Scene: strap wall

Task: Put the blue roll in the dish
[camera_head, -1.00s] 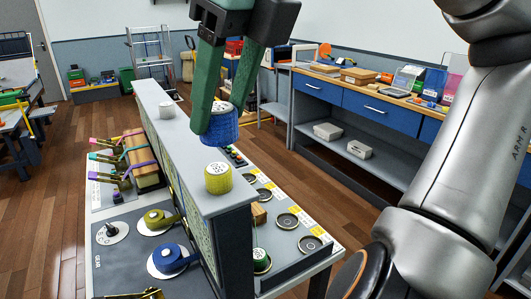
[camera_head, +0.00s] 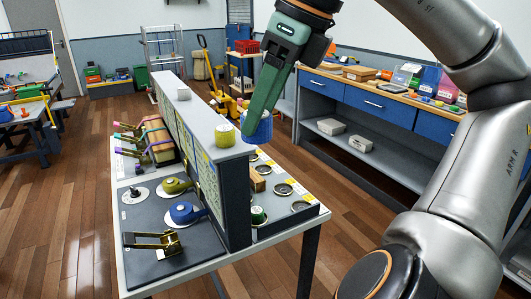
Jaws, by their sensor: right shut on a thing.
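The blue roll (camera_head: 263,131) is between the green fingers of my right gripper (camera_head: 256,122), which is shut on it. It is held in the air beside the right side of the dividing wall (camera_head: 222,154), at about the height of its top. Round dark dishes (camera_head: 283,189) stand in the tray on the right side of the wall, below and to the right of the roll. Another dish (camera_head: 300,206) is nearer the tray's front corner. A green roll (camera_head: 257,215) sits in the tray close to the wall. My left gripper is not in view.
A wooden block (camera_head: 257,183) lies among the dishes. Yellow (camera_head: 177,185) and blue (camera_head: 184,212) strap reels and a brass clamp (camera_head: 154,242) are left of the wall.

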